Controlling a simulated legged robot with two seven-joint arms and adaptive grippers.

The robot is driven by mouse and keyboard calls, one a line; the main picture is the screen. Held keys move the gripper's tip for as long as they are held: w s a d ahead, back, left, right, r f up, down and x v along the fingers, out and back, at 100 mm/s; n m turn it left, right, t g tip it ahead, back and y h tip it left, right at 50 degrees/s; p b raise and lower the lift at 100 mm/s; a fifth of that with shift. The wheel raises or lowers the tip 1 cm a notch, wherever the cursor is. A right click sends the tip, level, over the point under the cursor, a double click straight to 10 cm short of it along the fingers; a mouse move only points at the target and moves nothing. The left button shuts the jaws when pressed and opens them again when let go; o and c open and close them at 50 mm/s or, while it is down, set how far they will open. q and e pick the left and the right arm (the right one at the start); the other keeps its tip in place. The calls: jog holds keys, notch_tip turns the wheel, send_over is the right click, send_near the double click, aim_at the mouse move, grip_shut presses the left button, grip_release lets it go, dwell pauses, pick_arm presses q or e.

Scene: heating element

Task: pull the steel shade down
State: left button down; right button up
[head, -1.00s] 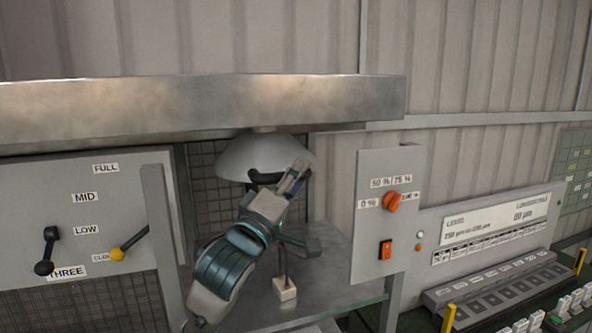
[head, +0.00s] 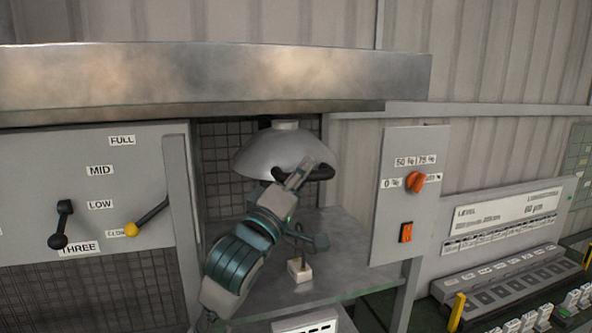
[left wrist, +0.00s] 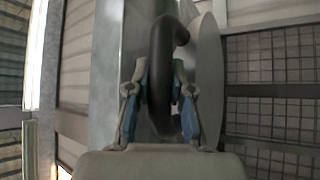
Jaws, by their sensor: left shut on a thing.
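The steel shade (head: 268,150) is a grey dome hanging under the wide metal hood, over the shelf. A black curved handle (head: 320,172) sits on its front rim. My left gripper (head: 303,172) reaches up from below and is at this handle. In the left wrist view the black handle (left wrist: 160,75) passes between the two fingers of my left gripper (left wrist: 160,100), which is shut on it. The shade's edge (left wrist: 208,80) shows beside the handle there. My right gripper is not in view.
The metal hood (head: 215,85) runs above the shade. A small white block (head: 299,270) with a thin rod stands on the shelf (head: 345,255) below.

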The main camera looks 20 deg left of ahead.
pick_arm(q)
notch_tip(320, 180, down, 10)
jog(key=d+b, duration=0.1)
jog(key=b, duration=0.4)
jog(key=shift+d, duration=0.25)
jog(key=c, duration=1.3)
grip_release()
jog(key=shift+o, duration=1.4)
jog(key=shift+w+d+r, duration=0.1)
jog(key=v, duration=1.1)
jog(key=shift+d, duration=0.4)
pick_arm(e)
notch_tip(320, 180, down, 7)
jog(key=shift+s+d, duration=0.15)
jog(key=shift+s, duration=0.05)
